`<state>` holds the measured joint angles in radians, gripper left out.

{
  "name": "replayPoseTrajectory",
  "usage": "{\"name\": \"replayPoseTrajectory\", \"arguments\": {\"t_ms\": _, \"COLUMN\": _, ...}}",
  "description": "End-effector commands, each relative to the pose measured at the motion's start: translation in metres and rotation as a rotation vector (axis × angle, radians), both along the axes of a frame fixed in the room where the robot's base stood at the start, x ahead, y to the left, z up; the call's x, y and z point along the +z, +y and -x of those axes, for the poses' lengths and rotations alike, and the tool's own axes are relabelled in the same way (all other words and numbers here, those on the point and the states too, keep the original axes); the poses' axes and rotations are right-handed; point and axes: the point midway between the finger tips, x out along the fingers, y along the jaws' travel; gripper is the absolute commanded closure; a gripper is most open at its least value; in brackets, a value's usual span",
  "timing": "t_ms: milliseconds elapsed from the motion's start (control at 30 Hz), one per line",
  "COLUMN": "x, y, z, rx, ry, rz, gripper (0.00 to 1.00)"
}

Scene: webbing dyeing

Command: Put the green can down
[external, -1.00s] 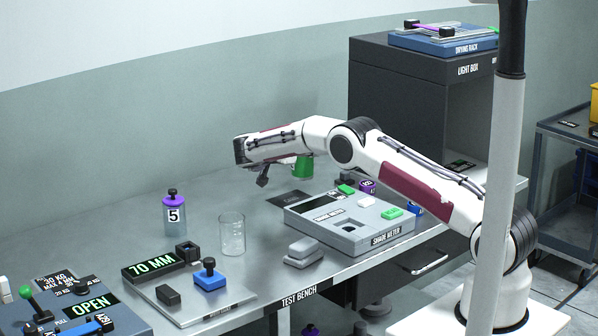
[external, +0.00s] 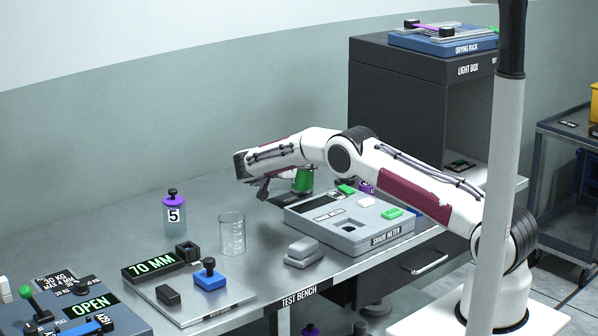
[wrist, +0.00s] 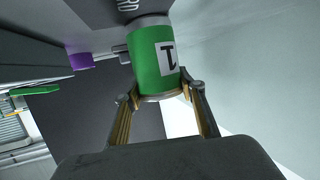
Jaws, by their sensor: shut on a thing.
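The green can (external: 303,182) is behind the grey shade meter, low over the bench near a dark flat patch. In the wrist view the can (wrist: 153,62) shows a white label with a black 1, turned upside down in the picture. My gripper (wrist: 160,92) is shut on the can, with one finger on each side. In the external view one dark finger shows left of the can. I cannot tell whether the can's base touches the bench.
The shade meter (external: 350,228) stands just in front of the can. A purple object (external: 366,187) is to the can's right. A glass beaker (external: 231,234) and a jar marked 5 (external: 174,214) stand to the left. The back left of the bench is clear.

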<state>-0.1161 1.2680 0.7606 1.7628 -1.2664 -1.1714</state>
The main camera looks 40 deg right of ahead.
Motion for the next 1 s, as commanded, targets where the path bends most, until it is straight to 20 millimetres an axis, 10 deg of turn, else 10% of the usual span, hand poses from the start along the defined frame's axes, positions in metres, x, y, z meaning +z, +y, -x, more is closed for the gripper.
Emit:
{"name": "replayPoseTrajectory", "arguments": {"t_ms": 67, "x": -0.001, "y": 0.0, "z": 0.0, "rx": 0.001, "ry": -0.001, "rz": 0.001, "gripper": 0.92}}
{"name": "replayPoseTrajectory", "arguments": {"t_ms": 100, "x": -0.001, "y": 0.0, "z": 0.0, "rx": 0.0, "ry": 0.0, "rz": 0.0, "gripper": 0.53}}
{"name": "replayPoseTrajectory", "arguments": {"t_ms": 133, "x": -0.001, "y": 0.0, "z": 0.0, "rx": 0.0, "ry": 0.0, "rz": 0.0, "gripper": 0.45}}
{"name": "replayPoseTrajectory", "arguments": {"t_ms": 1000, "x": 0.013, "y": 0.034, "z": 0.01, "rx": 0.002, "ry": 0.001, "rz": -0.001, "gripper": 0.44}}
